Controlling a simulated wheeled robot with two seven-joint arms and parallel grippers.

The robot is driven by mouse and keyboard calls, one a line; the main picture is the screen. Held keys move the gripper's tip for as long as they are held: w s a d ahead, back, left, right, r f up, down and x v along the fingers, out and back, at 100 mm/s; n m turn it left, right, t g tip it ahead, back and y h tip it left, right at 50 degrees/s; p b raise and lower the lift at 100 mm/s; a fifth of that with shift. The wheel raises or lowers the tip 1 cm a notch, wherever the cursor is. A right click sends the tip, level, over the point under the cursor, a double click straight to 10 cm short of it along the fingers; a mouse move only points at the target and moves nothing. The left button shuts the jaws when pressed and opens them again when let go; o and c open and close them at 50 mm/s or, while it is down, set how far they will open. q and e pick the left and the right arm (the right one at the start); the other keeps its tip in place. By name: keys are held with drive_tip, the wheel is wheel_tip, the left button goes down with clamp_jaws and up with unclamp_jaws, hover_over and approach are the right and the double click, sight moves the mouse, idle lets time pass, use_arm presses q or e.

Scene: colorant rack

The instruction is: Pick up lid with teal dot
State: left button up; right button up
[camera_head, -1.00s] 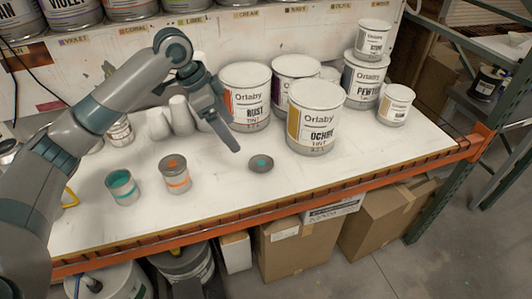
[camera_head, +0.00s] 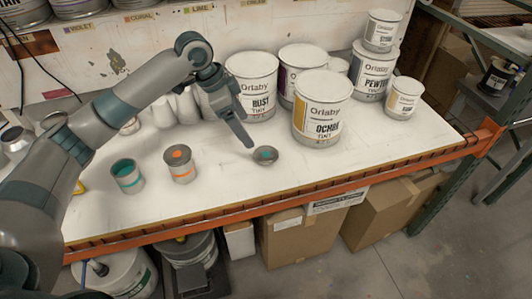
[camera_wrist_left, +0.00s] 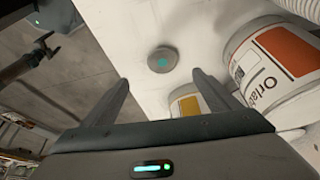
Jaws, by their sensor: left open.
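The lid with a teal dot (camera_head: 265,156) is small, round and grey, and lies flat on the white table. It also shows in the left wrist view (camera_wrist_left: 162,60), beyond and between my fingers. My left gripper (camera_head: 249,144) is just left of and above the lid in the head view, pointing down. Its two fingers (camera_wrist_left: 158,88) are spread wide with nothing between them. An open can with a teal band (camera_head: 127,176) stands to the left.
Large paint cans, RUST (camera_head: 254,90) and OCHRE (camera_head: 322,105), stand behind and right. The table's orange front edge (camera_head: 290,199) is close; the right front table is clear.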

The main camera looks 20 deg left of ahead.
use_arm(q)
drive_tip(key=p, duration=0.2)
approach(265, 154)
drive_tip(key=shift+s+d+f, duration=0.15)
drive_tip(key=shift+f, duration=0.25)
drive_tip(key=shift+s+d+f, duration=0.1)
drive_tip(key=shift+s+f, duration=0.05)
drive_tip(key=shift+f, duration=0.2)
drive_tip(key=shift+w+d+f, duration=0.1)
drive_tip(key=shift+f, duration=0.35)
drive_tip(key=shift+w+d+f+p, duration=0.35)
drive_tip(key=shift+f+p, duration=0.3)
drive_tip(key=shift+p, duration=0.3)
drive_tip(key=p+x, duration=0.1)
drive_tip(key=x, duration=0.2)
drive_tip(key=shift+w+f, duration=0.15)
drive_tip(key=shift+f, duration=0.15)
drive_tip(key=shift+c, duration=0.5)
